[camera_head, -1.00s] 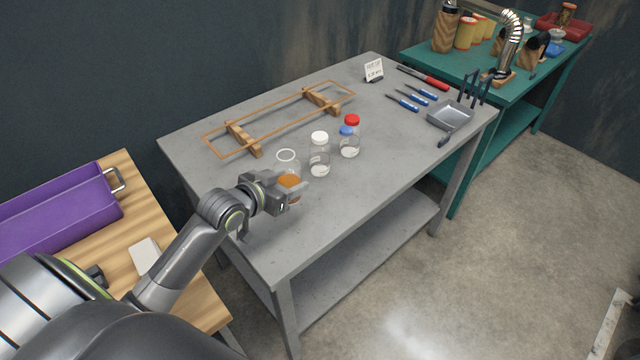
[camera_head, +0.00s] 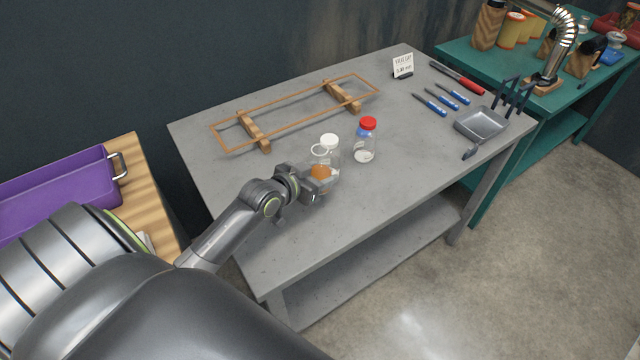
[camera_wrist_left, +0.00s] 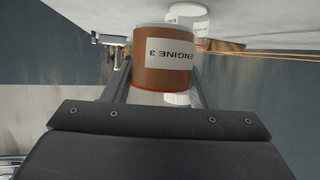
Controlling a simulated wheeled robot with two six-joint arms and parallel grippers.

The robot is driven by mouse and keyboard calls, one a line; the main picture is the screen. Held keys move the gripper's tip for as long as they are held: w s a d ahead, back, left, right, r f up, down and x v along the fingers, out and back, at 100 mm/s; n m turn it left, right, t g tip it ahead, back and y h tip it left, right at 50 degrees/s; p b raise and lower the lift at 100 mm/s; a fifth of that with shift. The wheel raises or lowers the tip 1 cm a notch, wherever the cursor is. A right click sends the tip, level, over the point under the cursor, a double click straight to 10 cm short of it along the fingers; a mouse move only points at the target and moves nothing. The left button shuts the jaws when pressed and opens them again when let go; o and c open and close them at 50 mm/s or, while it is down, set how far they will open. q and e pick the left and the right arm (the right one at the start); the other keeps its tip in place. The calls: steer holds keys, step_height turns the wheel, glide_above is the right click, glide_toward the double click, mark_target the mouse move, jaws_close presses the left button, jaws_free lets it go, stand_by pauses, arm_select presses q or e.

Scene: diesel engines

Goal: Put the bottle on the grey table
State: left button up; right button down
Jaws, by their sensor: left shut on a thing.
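My left gripper (camera_head: 322,182) is shut on a clear bottle with orange-brown contents (camera_head: 320,171). It holds the bottle over the front left part of the grey table (camera_head: 392,190); I cannot tell whether the bottle touches the top. In the left wrist view the bottle (camera_wrist_left: 163,65) sits between both fingers, with a white label reading "ENGINE 3". A white-capped clear bottle (camera_head: 331,142) stands just behind it, partly covered. A red-capped bottle (camera_head: 365,148) stands to its right. My right gripper is not in view.
A wire frame on wooden blocks (camera_head: 255,136) lies at the back of the grey table. A purple tray (camera_head: 60,195) is at left. The table's front middle is clear.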

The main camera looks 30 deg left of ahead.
arm_select(q)
step_height(320, 180, down, 4)
steer(key=shift+w+r, duration=0.15)
steer(key=shift+r, duration=0.1)
steer(key=shift+f, duration=0.25)
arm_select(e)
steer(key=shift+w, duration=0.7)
arm_select(q)
steer(key=shift+f, duration=0.15)
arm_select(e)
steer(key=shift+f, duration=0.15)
arm_select(q)
steer(key=o, duration=1.2)
steer(key=shift+c, duration=0.2)
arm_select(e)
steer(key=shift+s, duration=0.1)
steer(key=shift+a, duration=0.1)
arm_select(q)
steer(key=shift+r, duration=0.2)
steer(key=shift+s, duration=0.35)
steer(key=v, duration=1.1)
steer(key=shift+s+a+r, duration=0.1)
steer(key=shift+s+r, duration=0.05)
